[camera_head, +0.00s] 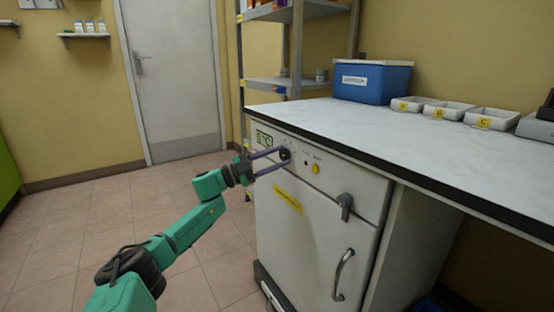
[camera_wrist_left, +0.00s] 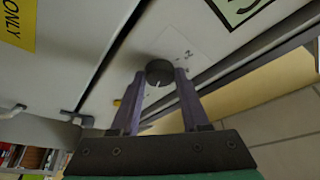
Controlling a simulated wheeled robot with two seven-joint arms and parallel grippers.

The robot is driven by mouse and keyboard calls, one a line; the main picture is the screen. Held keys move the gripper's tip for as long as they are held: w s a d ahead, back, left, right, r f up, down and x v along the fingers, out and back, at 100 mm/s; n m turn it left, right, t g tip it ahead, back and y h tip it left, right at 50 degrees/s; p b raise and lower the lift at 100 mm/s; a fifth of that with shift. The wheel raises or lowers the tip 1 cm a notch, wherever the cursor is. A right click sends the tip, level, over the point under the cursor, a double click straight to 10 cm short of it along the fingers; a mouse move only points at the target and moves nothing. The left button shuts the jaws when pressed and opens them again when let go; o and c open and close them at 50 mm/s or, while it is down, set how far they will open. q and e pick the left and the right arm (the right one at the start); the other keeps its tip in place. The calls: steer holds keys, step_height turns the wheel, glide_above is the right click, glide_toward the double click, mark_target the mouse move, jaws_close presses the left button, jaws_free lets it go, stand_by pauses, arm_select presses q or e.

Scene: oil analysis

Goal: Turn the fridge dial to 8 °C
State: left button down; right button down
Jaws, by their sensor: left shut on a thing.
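The fridge (camera_head: 315,240) is a white cabinet under the counter. Its dial (camera_head: 285,155) is a dark round knob on the upper front panel; it also shows in the left wrist view (camera_wrist_left: 159,72), with a light pointer line. My left gripper (camera_head: 283,156) is shut on the dial, its two purple fingers on either side of the knob in the left wrist view (camera_wrist_left: 158,82). A green display (camera_head: 264,139) sits left of the dial; its digits are too small to read surely. My right gripper is not in view.
A yellow button (camera_head: 316,169) sits right of the dial. Below are a dark latch (camera_head: 346,203) and a curved door handle (camera_head: 343,274). The countertop (camera_head: 350,122) overhangs the panel and holds a blue box (camera_head: 372,82) and white trays (camera_head: 448,109). Open floor lies left.

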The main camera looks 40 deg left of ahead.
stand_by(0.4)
arm_select(q)
steer(key=shift+c, duration=2)
jaws_free()
steer(key=shift+s+a+f, duration=0.15)
steer(key=shift+s+a, duration=0.1)
steer(key=shift+s, duration=0.05)
steer(key=p+v, duration=0.2)
steer(key=v, duration=1.1)
steer(key=shift+s+a, duration=0.2)
steer(key=shift+s, duration=0.15)
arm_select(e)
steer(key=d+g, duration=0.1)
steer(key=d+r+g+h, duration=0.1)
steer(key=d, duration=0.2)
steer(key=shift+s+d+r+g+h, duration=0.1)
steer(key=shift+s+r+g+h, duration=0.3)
